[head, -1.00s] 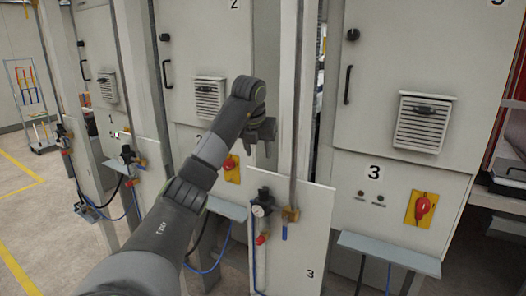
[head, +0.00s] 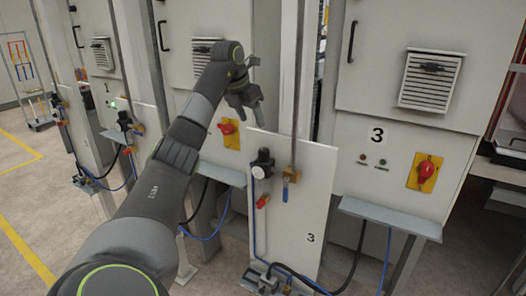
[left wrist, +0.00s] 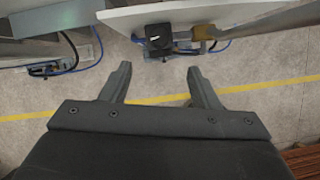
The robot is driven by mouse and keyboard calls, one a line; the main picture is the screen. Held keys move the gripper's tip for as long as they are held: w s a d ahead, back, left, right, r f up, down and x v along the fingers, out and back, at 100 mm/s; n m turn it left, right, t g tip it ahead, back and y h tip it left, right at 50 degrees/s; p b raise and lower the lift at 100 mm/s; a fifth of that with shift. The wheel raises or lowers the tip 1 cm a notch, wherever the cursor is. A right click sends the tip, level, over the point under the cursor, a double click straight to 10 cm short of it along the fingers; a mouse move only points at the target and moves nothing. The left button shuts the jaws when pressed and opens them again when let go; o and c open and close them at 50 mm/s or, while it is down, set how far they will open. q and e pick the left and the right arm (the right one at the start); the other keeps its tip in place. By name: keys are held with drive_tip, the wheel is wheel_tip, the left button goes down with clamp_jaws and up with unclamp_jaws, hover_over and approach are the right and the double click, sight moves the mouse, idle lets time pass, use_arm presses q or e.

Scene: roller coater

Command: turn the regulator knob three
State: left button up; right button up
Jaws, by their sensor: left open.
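The regulator three (head: 263,157) has a black knob on top and stands on the upper left of the white panel marked 3 (head: 310,180), with a round gauge below it. My left gripper (head: 250,118) is open and empty, above the regulator and slightly left in the head view, fingers pointing down. In the left wrist view, the black square-looking knob (left wrist: 158,36) lies ahead of the fingertips (left wrist: 159,68), roughly centred between them and apart from both. My right gripper is not in view.
A vertical post (head: 297,90) and a brass valve with a blue handle (head: 288,176) stand right of the regulator. A red fitting (head: 262,202) hangs below it. A grey shelf (head: 390,217) juts out at right. Cabinets with red switches (head: 425,172) stand behind.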

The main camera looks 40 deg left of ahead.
sight(263, 150)
use_arm(q)
drive_tip(key=p+x, duration=0.5)
drive_tip(key=x, duration=0.8)
drive_tip(key=shift+f, duration=0.1)
drive_tip(key=shift+x, duration=0.8)
drive_tip(key=shift+c, duration=0.3)
drive_tip(key=c, duration=0.9)
drive_tip(key=shift+n, duration=0.4)
drive_tip(key=n+y+b, duration=0.1)
drive_tip(key=n, duration=0.1)
drive_tip(key=shift+n, duration=0.3)
drive_tip(key=shift+d+n+g+y+b, duration=0.1)
drive_tip(key=shift+n+g+y+b, duration=0.45)
drive_tip(key=shift+n, duration=0.85)
